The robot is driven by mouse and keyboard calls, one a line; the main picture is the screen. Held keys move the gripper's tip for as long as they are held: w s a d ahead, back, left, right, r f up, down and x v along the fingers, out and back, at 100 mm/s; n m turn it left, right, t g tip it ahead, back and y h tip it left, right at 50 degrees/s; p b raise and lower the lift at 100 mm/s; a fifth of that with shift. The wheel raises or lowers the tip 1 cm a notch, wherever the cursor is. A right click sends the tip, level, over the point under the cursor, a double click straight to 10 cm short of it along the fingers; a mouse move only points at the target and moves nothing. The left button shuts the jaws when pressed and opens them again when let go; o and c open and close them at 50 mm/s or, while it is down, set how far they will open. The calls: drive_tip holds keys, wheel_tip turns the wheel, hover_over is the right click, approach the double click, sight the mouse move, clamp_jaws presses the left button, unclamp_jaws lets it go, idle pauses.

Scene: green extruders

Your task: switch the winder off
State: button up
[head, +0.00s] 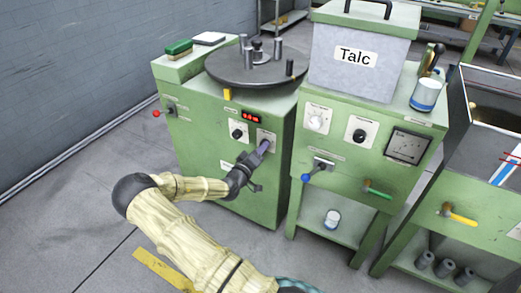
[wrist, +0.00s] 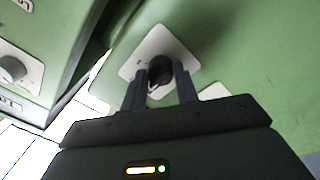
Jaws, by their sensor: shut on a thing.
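A green machine (head: 205,150) with a dark round turntable (head: 255,65) on top stands at the left in the head view; I cannot read a label that names it the winder. Its front has a lit red display (head: 251,117), a black knob on a white plate (head: 238,132), and a second white plate to the right. My gripper (head: 264,147) is at that second plate and covers its middle. In the wrist view my gripper (wrist: 165,78) is shut on a black rotary knob (wrist: 160,67), one finger on each side. The knob's pointer is partly hidden.
A neighbouring green machine holds a grey Talc bin (head: 352,62), knobs and a blue-tipped lever (head: 313,172), close right of my gripper. A red-tipped lever (head: 164,112) sticks out at the left. Open grey floor (head: 70,220) lies in front and left.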

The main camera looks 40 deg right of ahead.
drive_tip(key=shift+a+f+n, duration=0.1)
drive_tip(key=shift+n, duration=0.2)
drive_tip(key=o, duration=1)
drive_tip(key=shift+c, duration=0.2)
drive_tip(key=p+v, duration=0.2)
drive_tip(key=v, duration=1.5)
drive_tip(key=shift+a, duration=0.15)
drive_tip(key=shift+f, duration=0.15)
